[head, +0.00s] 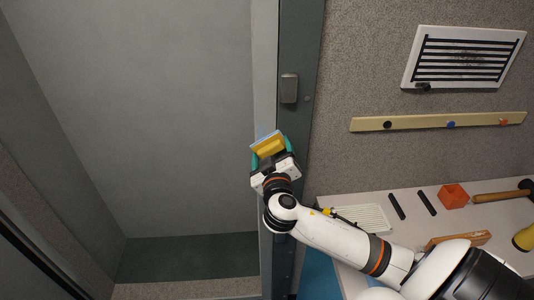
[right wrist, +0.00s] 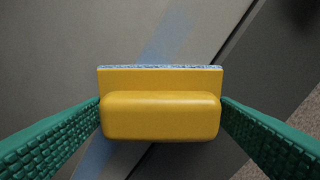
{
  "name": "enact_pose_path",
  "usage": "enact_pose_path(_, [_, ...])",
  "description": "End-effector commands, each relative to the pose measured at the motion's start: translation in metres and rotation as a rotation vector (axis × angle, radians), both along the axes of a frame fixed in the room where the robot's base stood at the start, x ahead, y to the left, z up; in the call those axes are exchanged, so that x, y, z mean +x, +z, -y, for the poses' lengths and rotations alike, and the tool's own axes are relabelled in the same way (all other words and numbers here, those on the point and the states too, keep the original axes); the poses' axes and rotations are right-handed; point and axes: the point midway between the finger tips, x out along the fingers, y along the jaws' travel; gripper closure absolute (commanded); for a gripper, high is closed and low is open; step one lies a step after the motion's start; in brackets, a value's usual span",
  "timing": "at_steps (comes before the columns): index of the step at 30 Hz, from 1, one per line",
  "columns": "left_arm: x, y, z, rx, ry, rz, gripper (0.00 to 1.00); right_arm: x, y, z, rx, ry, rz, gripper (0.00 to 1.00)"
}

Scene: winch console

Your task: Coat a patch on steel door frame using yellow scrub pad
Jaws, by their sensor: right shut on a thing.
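The yellow scrub pad (head: 268,146) is between the green fingers of my right gripper (head: 271,152), up against or just in front of the steel door frame (head: 265,60). In the right wrist view the pad (right wrist: 160,116) shows a yellow grip block and a thin blue-white scrub layer along its far edge. The green fingers of the right gripper (right wrist: 160,118) press on both its ends. A pale blue streak (right wrist: 172,38) lies on the grey surface beyond the pad and shows again at lower left. I cannot tell whether the pad touches the surface. My left gripper is not in view.
A latch box (head: 289,88) sits on the dark post right of the pad. A bench (head: 390,240) at lower right holds an orange block (head: 453,196), a hammer (head: 500,196) and a wooden brush (head: 458,239). A vent (head: 463,58) hangs above. The doorway at left is open.

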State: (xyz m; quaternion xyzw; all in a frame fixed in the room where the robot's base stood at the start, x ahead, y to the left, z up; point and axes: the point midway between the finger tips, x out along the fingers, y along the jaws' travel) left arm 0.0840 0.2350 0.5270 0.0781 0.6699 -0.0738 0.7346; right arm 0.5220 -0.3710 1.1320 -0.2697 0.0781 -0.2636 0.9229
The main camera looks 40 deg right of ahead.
Motion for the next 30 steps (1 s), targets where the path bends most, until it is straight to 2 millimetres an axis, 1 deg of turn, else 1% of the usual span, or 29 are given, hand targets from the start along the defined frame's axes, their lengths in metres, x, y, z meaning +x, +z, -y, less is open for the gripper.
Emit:
enact_pose_path(7, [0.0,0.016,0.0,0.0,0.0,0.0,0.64,0.0,0.021,0.0,0.0,-0.001,0.003,0.37])
enact_pose_path(10, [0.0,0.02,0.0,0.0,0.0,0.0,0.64,0.0,0.027,0.0,0.0,-0.001,0.004,0.37])
enact_pose_path(14, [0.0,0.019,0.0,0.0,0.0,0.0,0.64,0.001,0.027,-0.002,0.0,-0.001,0.003,0.37])
enact_pose_path(24, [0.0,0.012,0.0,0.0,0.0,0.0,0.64,0.017,0.025,-0.026,0.003,-0.001,0.005,0.37])
enact_pose_path(30, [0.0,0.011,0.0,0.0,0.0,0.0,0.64,0.022,0.026,-0.034,0.0,0.0,0.002,0.37])
